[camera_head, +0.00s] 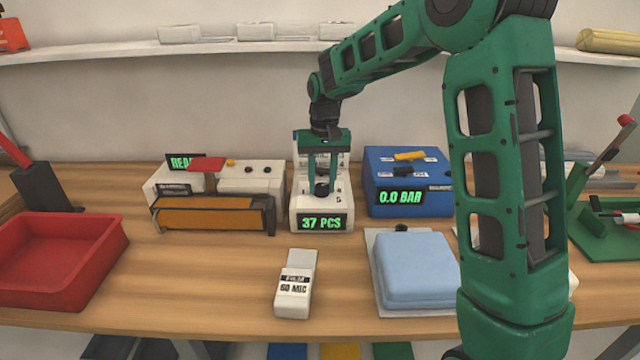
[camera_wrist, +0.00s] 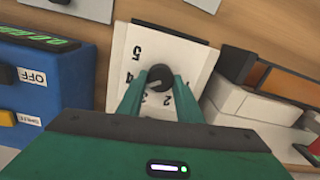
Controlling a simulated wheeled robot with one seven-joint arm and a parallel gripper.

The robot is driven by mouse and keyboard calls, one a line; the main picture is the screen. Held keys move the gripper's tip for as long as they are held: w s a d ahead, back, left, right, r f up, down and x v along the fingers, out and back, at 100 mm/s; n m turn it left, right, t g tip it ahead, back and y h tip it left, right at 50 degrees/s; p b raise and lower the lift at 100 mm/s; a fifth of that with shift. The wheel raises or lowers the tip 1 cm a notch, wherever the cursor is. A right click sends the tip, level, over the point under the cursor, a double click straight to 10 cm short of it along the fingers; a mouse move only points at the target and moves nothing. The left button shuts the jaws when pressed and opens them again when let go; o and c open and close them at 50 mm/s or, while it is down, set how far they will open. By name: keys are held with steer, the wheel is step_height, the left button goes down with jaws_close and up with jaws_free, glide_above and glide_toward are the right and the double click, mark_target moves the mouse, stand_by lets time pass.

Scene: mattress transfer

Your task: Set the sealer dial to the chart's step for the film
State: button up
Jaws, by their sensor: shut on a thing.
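My gripper (camera_head: 322,178) points down over a white unit (camera_head: 303,217) whose display reads 37 PCS. It is shut on a black dial knob (camera_wrist: 159,76) on that unit's face. Printed numbers 5, 4, 3 and 2 show around the knob in the wrist view; I cannot tell which one it points to. A printed white panel (camera_head: 306,145) stands behind, partly hidden by my gripper, its text unreadable. A white film gauge (camera_head: 296,283) on the table reads 60 MIC. A white sealer-like machine (camera_head: 252,182) with a red handle and orange front stands left, its display partly hidden.
A blue box (camera_head: 408,178) reading 0.0 BAR stands close right of the white unit. A light-blue pad (camera_head: 416,268) lies front right, and a red tray (camera_head: 62,258) front left. A green lever tool (camera_head: 600,215) is far right. Bare tabletop lies around the film gauge.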

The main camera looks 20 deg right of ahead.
steer(key=n, duration=0.4)
steer(key=shift+w+a+r+n, duration=0.1)
steer(key=shift+w+r+n, duration=0.1)
steer(key=shift+n, duration=0.1)
steer(key=n, duration=0.4)
steer(key=shift+n, duration=0.3)
steer(key=n, duration=0.4)
steer(key=shift+n, duration=1.8)
steer(key=o, duration=0.9)
steer(key=shift+o, duration=0.7)
steer(key=shift+s+f, duration=0.1)
steer(key=shift+f, duration=0.05)
